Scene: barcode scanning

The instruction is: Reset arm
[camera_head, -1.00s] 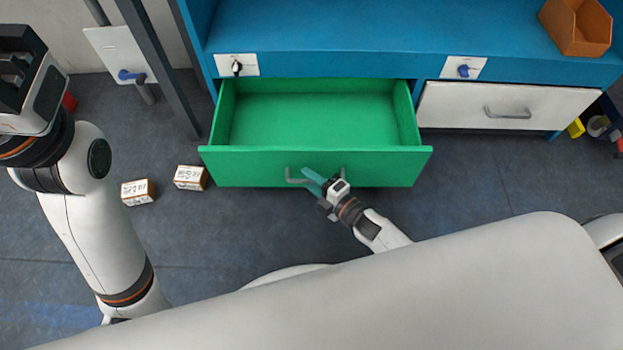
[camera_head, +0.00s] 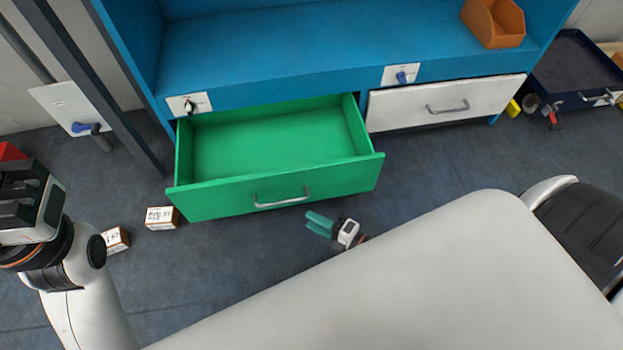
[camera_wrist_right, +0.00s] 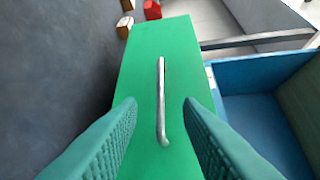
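My right gripper (camera_head: 319,224) has teal fingers and is off the front of the green drawer (camera_head: 280,203), below and right of its handle (camera_head: 283,199). In the right wrist view its fingers (camera_wrist_right: 160,104) are spread apart, with the drawer handle (camera_wrist_right: 161,100) showing between them and nothing gripped. The drawer is pulled out and looks empty inside. My left gripper (camera_head: 22,200) is at the left edge, partly cut off, and its fingers are not clear.
Two small labelled boxes (camera_head: 161,218) (camera_head: 116,240) are on the floor left of the drawer. A white drawer (camera_head: 445,103) is shut at right. An orange bin (camera_head: 493,22) sits on the blue cabinet (camera_head: 270,50). A dark cart (camera_head: 578,70) stands far right.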

